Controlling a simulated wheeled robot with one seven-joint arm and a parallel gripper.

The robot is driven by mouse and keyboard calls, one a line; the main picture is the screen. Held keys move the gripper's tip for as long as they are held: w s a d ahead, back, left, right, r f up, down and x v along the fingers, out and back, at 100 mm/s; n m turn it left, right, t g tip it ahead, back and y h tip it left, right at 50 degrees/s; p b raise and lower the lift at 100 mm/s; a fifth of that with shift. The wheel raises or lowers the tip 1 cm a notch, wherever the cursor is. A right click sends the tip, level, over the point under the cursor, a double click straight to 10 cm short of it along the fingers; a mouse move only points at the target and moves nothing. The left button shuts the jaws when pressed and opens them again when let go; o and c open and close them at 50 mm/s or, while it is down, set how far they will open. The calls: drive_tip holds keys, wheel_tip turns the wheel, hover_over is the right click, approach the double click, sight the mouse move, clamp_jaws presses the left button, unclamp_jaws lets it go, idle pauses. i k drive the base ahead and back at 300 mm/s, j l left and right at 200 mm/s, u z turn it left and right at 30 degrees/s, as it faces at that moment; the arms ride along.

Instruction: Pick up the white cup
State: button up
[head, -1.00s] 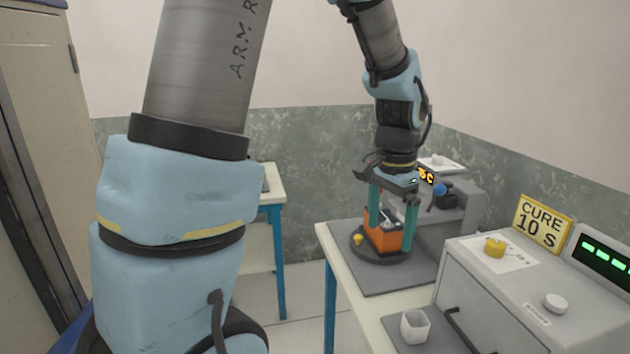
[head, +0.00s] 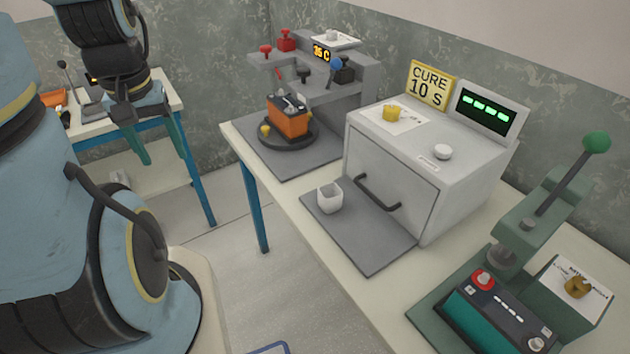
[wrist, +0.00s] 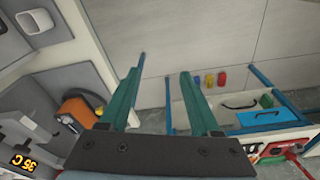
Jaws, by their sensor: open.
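The white cup (head: 329,198) stands upright on a grey mat (head: 368,242) in front of the grey oven-like box in the head view. It looks empty and nothing touches it. A pale rounded shape at the upper left of the wrist view may be the same cup; I cannot be sure. My gripper (head: 167,158) is at the left of the head view, well apart from the cup, with its two green fingers spread and pointing down.
The grey box (head: 395,175) with a dark handle stands right behind the cup. An orange battery (head: 288,119) sits on a round black base farther back. A green lever press (head: 545,205) is at the right. A second table (head: 120,118) is at the left, with open floor between.

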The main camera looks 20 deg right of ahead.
sight(329, 195)
drive_tip(key=i+j+z, duration=0.15)
drive_tip(key=i+j, duration=0.2)
drive_tip(key=i, duration=0.15)
drive_tip(key=i+j+z, duration=0.1)
drive_tip(key=i+j, duration=0.25)
drive_tip(key=i, duration=0.15)
drive_tip(key=z, duration=1.4)
